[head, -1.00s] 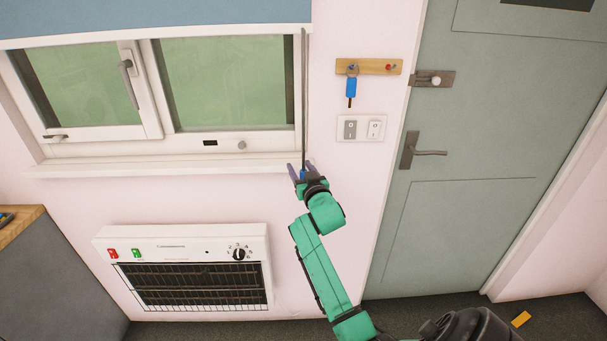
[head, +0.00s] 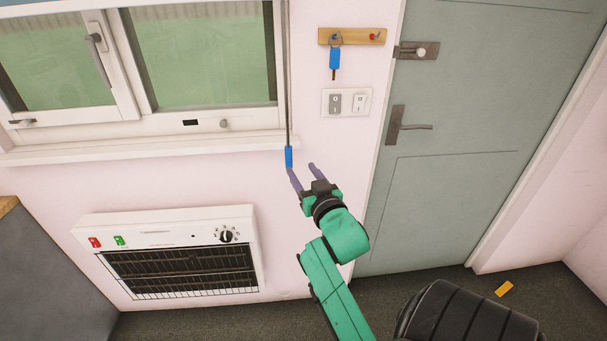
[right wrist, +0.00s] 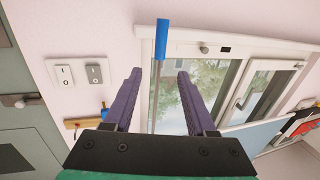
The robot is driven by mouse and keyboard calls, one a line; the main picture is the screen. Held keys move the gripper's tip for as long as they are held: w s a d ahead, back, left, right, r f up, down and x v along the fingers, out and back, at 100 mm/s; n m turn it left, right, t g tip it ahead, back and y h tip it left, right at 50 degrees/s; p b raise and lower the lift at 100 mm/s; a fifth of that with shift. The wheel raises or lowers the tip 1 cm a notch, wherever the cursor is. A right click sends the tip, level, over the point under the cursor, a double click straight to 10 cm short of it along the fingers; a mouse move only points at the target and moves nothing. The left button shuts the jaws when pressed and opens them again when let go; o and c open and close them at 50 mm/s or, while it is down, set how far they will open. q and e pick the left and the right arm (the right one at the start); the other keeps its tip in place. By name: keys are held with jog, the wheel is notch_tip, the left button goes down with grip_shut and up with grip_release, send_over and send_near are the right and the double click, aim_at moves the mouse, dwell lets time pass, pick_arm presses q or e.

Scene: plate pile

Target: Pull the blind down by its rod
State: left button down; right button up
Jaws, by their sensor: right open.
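The rod (head: 287,90) is thin and grey and hangs along the right side of the window. Its blue handle (head: 288,157) is at the lower end, just below the sill's level. My right gripper (head: 302,168) is open and empty, low and to the right of the handle, its left finger close to the handle's lower end. In the right wrist view the rod (right wrist: 157,90) appears between the two fingers, with the handle (right wrist: 162,40) beyond the tips; contact cannot be told. The blue blind (right wrist: 256,134) shows partly there. My left gripper is not in view.
A white heater (head: 170,215) is on the wall below the window sill (head: 140,151). A key rack (head: 351,37) and light switches (head: 346,102) are right of the rod. A grey-green door (head: 480,120) stands farther right. Wall around my gripper is clear.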

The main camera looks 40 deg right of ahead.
aim_at(290, 158)
notch_tip(290, 158, down, 2)
jog(key=s+d+n+g+h+p, duration=0.1)
jog(key=s+d+n+g+p, duration=0.15)
jog(key=n, duration=2.05)
jog(key=w+n+b, duration=0.2)
jog(key=w+n, duration=0.1)
jog(key=n, duration=0.1)
jog(key=w+n+t+b, duration=0.1)
jog(key=w+n+b, duration=0.2)
jog(key=w+n, duration=0.1)
jog(key=w+n+t+y+b, duration=0.1)
jog(key=w+n+b, duration=0.2)
jog(key=n, duration=0.1)
jog(key=shift+w+d+f+n+t, duration=0.15)
jog(key=shift+d+f+n+t, duration=0.15)
jog(key=shift+f+n, duration=0.1)
jog(key=x, duration=0.3)
jog(key=shift+w+d+r, duration=0.1)
jog(key=shift+r, duration=0.3)
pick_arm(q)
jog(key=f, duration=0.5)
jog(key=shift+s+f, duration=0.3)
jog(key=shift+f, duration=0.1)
